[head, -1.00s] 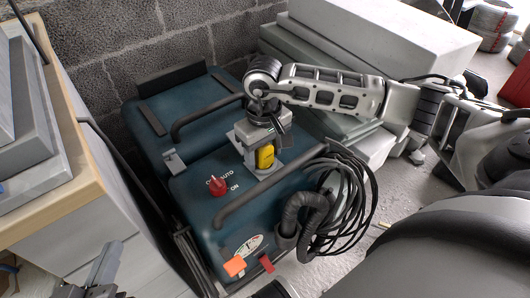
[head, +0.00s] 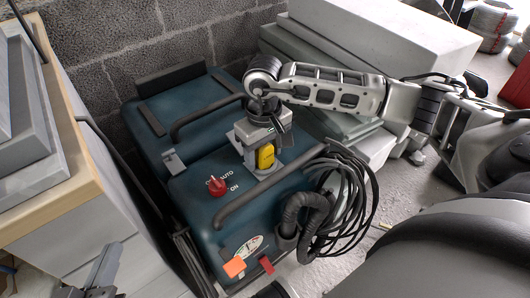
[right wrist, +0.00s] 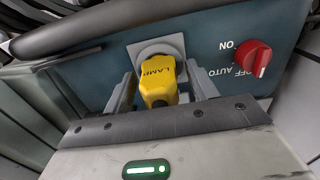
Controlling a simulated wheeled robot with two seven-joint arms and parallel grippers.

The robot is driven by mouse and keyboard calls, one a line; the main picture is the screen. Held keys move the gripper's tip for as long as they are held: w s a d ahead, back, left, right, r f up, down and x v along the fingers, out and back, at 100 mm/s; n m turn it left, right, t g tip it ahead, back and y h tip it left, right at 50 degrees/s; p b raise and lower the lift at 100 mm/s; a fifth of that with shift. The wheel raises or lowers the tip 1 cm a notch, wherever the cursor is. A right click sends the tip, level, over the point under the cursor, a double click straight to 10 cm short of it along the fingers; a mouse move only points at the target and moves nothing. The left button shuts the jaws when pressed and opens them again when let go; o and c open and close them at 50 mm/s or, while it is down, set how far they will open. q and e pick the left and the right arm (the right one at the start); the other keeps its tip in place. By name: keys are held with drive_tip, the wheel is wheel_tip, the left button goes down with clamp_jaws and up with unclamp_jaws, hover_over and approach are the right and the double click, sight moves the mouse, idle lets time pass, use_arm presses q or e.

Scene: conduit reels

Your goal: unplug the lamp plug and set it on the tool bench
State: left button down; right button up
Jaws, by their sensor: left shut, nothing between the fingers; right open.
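The yellow lamp plug (head: 265,157), marked LAMP in the right wrist view (right wrist: 158,80), sits in a grey socket plate on the blue machine (head: 205,205). My right gripper (head: 262,148) is over the plug from above. In the right wrist view its two fingers (right wrist: 161,90) stand open, one on each side of the plug; I cannot tell whether they touch it. My left gripper (head: 92,288) is shut and empty at the lower left, partly cut off by the frame. A bench with a wood-edged top (head: 85,190) stands at the left.
Grey slabs (head: 30,125) cover much of the bench top. A red knob (head: 216,187), dark handrails and coiled black cable (head: 355,205) are on or beside the machine. Stacked pale boxes (head: 385,40) stand behind my right arm. A block wall closes the back.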

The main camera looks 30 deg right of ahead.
clamp_jaws()
drive_tip(key=shift+r+p, duration=1.8)
drive_tip(key=shift+r, duration=1.25)
